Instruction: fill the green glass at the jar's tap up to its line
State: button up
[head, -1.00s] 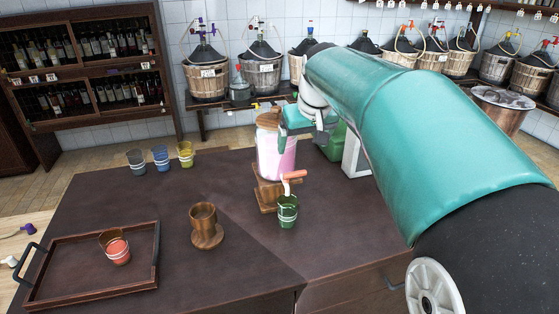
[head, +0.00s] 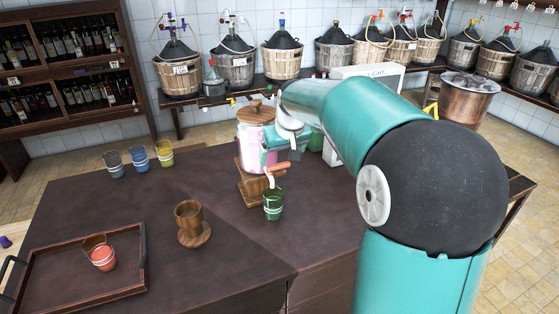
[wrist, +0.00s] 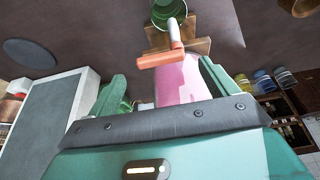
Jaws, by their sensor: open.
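The glass jar (head: 256,148) holds pink liquid, has a wooden lid and sits on a wooden stand. Its tap has an orange handle (head: 278,167) and a pale spout. The green glass (head: 273,205), with pale lines around it, stands upright under the spout. Its contents cannot be made out. My gripper (head: 272,150) is at the jar's front right side, above the handle, its fingers partly hidden. In the wrist view my gripper (wrist: 162,85) is open, with the orange handle (wrist: 160,60) ahead between its fingers, apparently not gripped. The green glass (wrist: 168,12) shows beyond.
A wooden cup on a round base (head: 192,222) stands left of the green glass. A tray (head: 115,293) holds a red glass (head: 103,257). Grey, blue and yellow glasses (head: 139,160) stand at the back left. A white box (head: 365,72) is behind my arm. The table's front middle is clear.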

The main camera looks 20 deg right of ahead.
aim_at(279, 165)
jog(key=shift+x, duration=1.5)
jog(key=c, duration=1)
jog(key=shift+s+a+m+h, duration=0.15)
jog(key=shift+a+m+h, duration=0.15)
jog(key=shift+m, duration=0.6)
jog(key=shift+s+m+h, duration=0.25)
jog(key=shift+m+h, duration=0.15)
jog(key=shift+m, duration=0.6)
jog(key=o, duration=1)
